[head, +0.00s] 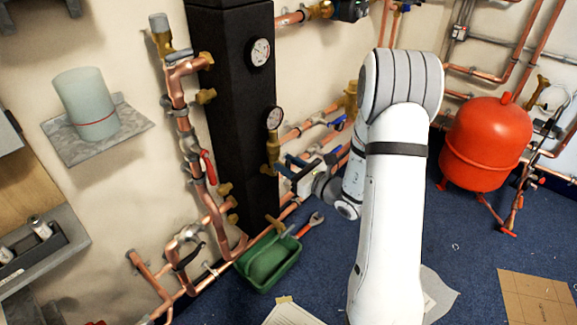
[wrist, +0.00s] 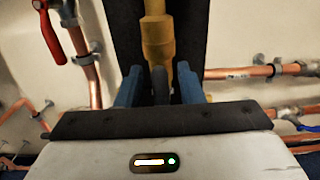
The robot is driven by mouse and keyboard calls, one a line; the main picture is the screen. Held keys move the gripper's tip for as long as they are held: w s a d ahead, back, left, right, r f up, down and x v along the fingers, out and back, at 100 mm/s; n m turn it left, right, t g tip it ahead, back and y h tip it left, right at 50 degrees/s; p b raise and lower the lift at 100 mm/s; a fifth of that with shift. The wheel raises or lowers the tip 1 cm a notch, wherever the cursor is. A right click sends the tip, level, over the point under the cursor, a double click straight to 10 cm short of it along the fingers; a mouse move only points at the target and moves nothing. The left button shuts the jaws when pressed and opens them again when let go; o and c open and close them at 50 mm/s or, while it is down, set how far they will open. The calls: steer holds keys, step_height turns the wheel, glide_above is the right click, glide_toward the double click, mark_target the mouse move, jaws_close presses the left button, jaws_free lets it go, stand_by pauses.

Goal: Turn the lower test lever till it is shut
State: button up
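A brass valve (head: 273,155) stands below the lower round gauge (head: 273,118) on the black column. In the wrist view its brass body (wrist: 157,40) is straight ahead. A narrow dark piece (wrist: 160,85) shows below it, between my fingers; I cannot tell for sure whether it is the lower test lever. My gripper (head: 288,166) is at the column's right side, close below the valve. In the wrist view, its blue fingers (wrist: 160,78) are apart, with gaps beside the dark piece. Contact cannot be seen. The palm hides what lies lower.
A red-handled lever (head: 208,166) is on the copper pipe to the left. A blue-handled valve (head: 337,122) is on the pipes at right. A green toolbox (head: 268,262) stands on the floor below. A red tank (head: 487,143) stands at right. Blue carpet between is mostly free.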

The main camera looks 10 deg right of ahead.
steer(key=shift+w, duration=0.1)
jaws_close()
stand_by(0.3)
steer(key=shift+r+m+p, duration=0.1)
steer(key=shift+m+p, duration=0.2)
steer(key=shift+p, duration=0.15)
steer(key=m+p, duration=0.2)
steer(key=m, duration=0.1)
steer(key=shift+w+d+p, duration=0.1)
steer(key=shift+d+p, duration=0.1)
steer(key=shift+p, duration=0.2)
steer(key=shift+w+d+f+m+p, duration=0.15)
steer(key=shift+f+m+p, duration=0.15)
steer(key=shift+m+p, duration=1.9)
steer(key=shift+w+d+f+m+p, duration=0.1)
steer(key=shift+f+m+p, duration=0.15)
steer(key=shift+m+p, duration=1.95)
steer(key=shift+w+d+f+m+p, duration=0.25)
steer(key=shift+m+p, duration=1.1)
steer(key=shift+m, duration=1.65)
steer(key=shift+s+a+f, duration=0.1)
steer(key=shift+s, duration=0.15)
